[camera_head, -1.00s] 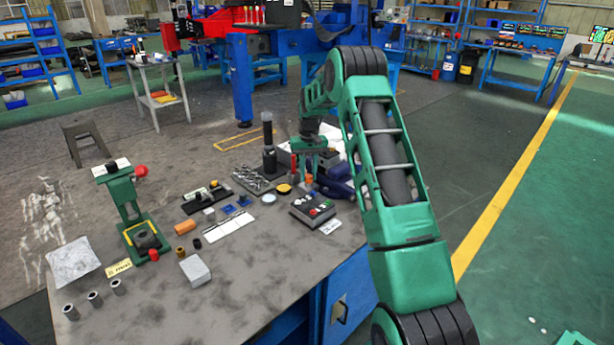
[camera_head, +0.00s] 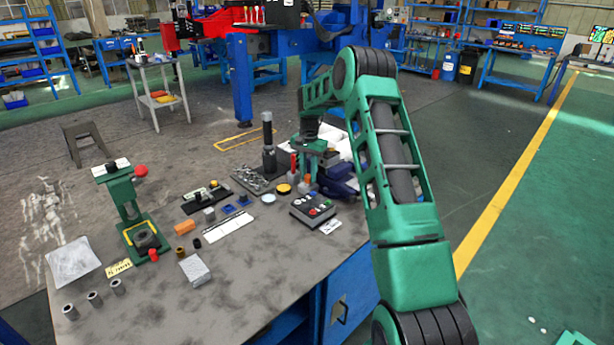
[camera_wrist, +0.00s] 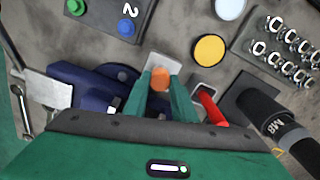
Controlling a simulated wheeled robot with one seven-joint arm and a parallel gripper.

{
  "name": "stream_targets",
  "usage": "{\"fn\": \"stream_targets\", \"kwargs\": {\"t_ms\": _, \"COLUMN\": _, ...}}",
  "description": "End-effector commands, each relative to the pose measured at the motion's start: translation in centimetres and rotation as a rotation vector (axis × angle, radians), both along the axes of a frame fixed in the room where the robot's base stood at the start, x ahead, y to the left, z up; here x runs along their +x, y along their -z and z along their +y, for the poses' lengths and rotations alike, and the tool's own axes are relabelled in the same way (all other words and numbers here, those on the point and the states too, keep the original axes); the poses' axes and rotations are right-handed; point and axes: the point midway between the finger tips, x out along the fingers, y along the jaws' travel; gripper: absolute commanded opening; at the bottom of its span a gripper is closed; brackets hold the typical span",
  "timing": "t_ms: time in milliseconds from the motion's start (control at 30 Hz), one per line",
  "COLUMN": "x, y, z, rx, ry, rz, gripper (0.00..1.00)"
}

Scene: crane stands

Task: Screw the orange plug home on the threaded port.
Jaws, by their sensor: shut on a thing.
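In the wrist view, my gripper (camera_wrist: 162,82) is shut on the orange plug (camera_wrist: 160,78), which shows between the two green fingertips. A pale grey squarish piece (camera_wrist: 163,63) shows just beyond the plug. I cannot tell whether it is part of the threaded port, and the threads are hidden. A dark blue vise-like body (camera_wrist: 98,88) is at the left of the fingers. In the head view, my gripper (camera_head: 313,155) is low over the back right of the table, beside the blue body (camera_head: 342,184). A small orange spot (camera_head: 307,181) shows below the gripper.
A red-handled tool (camera_wrist: 211,105) stands close right of the fingers, with a dark cylinder (camera_wrist: 262,112) beyond. A yellow disc (camera_wrist: 209,49) and a button box (camera_head: 313,209) are nearby. A separate orange cylinder (camera_head: 185,227) lies mid-table.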

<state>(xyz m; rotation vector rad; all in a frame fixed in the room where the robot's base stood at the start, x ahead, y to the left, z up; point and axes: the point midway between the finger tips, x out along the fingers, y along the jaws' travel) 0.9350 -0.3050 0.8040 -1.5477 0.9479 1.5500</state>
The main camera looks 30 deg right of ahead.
Motion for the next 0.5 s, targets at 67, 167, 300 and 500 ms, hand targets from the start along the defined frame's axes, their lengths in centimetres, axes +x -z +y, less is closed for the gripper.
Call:
{"fn": "stream_targets", "kwargs": {"t_ms": 67, "x": 0.04, "y": -0.06, "z": -0.23, "rx": -0.002, "ry": 0.092, "rz": -0.003, "gripper": 0.00}}
{"fn": "stream_targets", "kwargs": {"t_ms": 167, "x": 0.02, "y": -0.07, "z": -0.25, "rx": -0.002, "ry": 0.164, "rz": -0.003, "gripper": 0.00}}
{"fn": "stream_targets", "kwargs": {"t_ms": 300, "x": 0.04, "y": -0.07, "z": -0.21, "rx": -0.003, "ry": 0.186, "rz": -0.004, "gripper": 0.00}}
{"fn": "stream_targets", "kwargs": {"t_ms": 500, "x": 0.04, "y": -0.07, "z": -0.21, "rx": -0.003, "ry": 0.190, "rz": -0.004, "gripper": 0.00}}
